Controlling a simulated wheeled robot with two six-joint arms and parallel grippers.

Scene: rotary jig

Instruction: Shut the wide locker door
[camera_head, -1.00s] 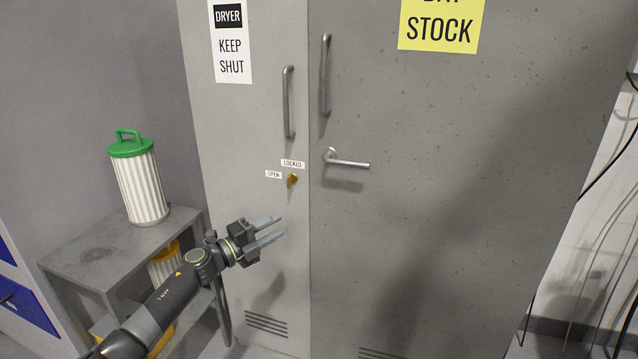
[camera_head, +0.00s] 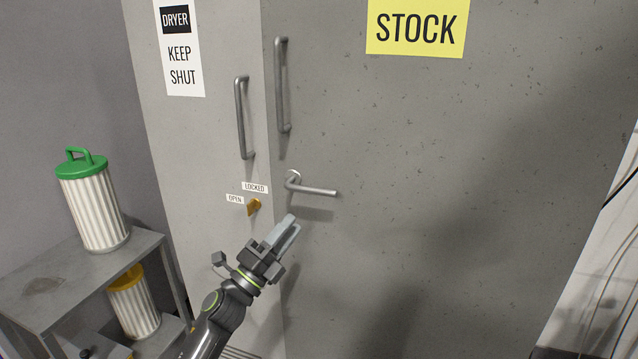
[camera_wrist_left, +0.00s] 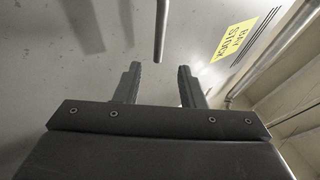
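The wide locker door (camera_head: 450,190) is grey with a yellow STOCK sign (camera_head: 417,27); the sign also shows in the left wrist view (camera_wrist_left: 233,40). It has a vertical pull handle (camera_head: 282,85) and a lever handle (camera_head: 312,190) pointing right. In the head view no clear gap shows at its left edge; I cannot tell whether it is fully shut. My left gripper (camera_head: 287,231) is in front of the door's left edge, below the lever and apart from it. Its fingers stand apart in the left wrist view (camera_wrist_left: 158,85), with nothing between them. My right gripper is not in view.
The narrow door (camera_head: 205,140) on the left has its own pull handle (camera_head: 243,118) and a brass key (camera_head: 254,206) beside OPEN and LOCKED labels. A grey shelf (camera_head: 60,270) holds a green-topped filter (camera_head: 94,208) and a yellow-topped one (camera_head: 134,305). Cables hang at far right.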

